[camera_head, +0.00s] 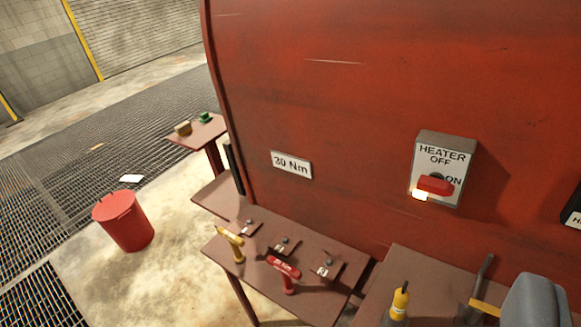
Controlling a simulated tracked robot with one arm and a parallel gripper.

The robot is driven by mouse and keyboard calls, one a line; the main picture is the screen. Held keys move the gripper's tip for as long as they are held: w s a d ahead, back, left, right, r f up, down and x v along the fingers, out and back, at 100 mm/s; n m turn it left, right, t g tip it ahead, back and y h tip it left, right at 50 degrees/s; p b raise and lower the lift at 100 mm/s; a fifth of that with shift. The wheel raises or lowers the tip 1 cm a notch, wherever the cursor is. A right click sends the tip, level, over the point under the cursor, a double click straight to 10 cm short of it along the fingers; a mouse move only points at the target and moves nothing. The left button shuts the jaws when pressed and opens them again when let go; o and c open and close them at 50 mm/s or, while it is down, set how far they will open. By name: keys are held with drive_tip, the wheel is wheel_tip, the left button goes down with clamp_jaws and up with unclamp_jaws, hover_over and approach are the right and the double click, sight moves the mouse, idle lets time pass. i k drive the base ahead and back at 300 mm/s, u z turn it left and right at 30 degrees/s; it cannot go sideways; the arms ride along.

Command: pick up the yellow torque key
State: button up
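The yellow torque key (233,245) has a T-shaped handle and stands upright near the left edge of a brown shelf (262,284), in the lower middle of the view. A similar red T-handled key (285,274) stands on the same shelf to its right. Several small plates with dark knobs (284,243) lie behind the keys. I see no gripper finger for certain, and nothing touches the yellow key. A grey rounded shape (535,300) is cut off at the bottom right; I cannot tell what it is.
A red engine housing carries a "30 Nm" sign (291,165) and a heater switch (440,170). Another bench at right holds a yellow-topped tool (400,300) and a dark rod (483,275). A red bucket (124,222) stands at left. Floor between bucket and shelf is clear.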

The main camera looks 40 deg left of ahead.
sight(235, 241)
drive_tip(key=u, duration=2.65)
drive_tip(key=k, duration=0.85)
drive_tip(key=z, duration=1.2)
drive_tip(key=i, duration=1)
drive_tip(key=u, duration=0.05)
